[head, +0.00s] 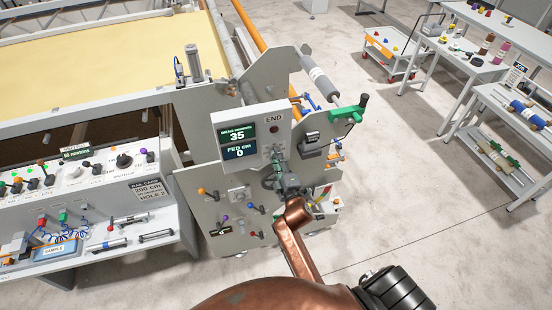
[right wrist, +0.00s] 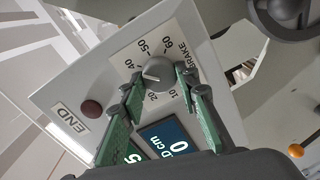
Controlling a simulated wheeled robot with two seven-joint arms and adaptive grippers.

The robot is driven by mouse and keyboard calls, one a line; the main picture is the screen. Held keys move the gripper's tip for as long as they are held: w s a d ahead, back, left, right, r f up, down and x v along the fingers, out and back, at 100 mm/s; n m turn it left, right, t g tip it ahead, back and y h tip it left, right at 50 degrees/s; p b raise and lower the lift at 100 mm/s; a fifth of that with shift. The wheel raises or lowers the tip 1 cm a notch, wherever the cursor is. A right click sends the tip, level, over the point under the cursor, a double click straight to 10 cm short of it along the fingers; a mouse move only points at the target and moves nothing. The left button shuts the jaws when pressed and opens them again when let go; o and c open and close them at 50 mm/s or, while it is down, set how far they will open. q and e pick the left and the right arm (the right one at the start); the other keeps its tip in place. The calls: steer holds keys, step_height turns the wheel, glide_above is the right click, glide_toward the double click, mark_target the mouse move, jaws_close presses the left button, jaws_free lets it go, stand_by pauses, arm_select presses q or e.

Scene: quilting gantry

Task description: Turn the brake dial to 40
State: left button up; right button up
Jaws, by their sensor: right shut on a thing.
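The brake dial (right wrist: 158,72) is a round grey knob on a white scale plate marked BRAKE, with 10, 20, 40, 50 and 60 legible in the right wrist view. Its light mark points left, a little short of 40. My right gripper (right wrist: 161,76) is shut on the dial, one green-padded finger on each side. In the head view the right gripper (head: 279,160) covers the dial. The upper display (head: 238,135) reads DRAG newtons 35. The lower display (head: 240,153) reads FED cm 0. My left gripper is out of view.
A dark red button (right wrist: 92,108) by the END label sits beside the dial. Several small levers are below. A control desk (head: 90,175) is at left, with tables (head: 520,105) and open floor at right.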

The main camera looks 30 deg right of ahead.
steer(key=shift+f, duration=0.1)
steer(key=o, duration=1.2)
steer(key=shift+c, duration=0.2)
steer(key=v, duration=0.7)
steer(key=shift+s, duration=0.25)
steer(key=shift+a, duration=0.1)
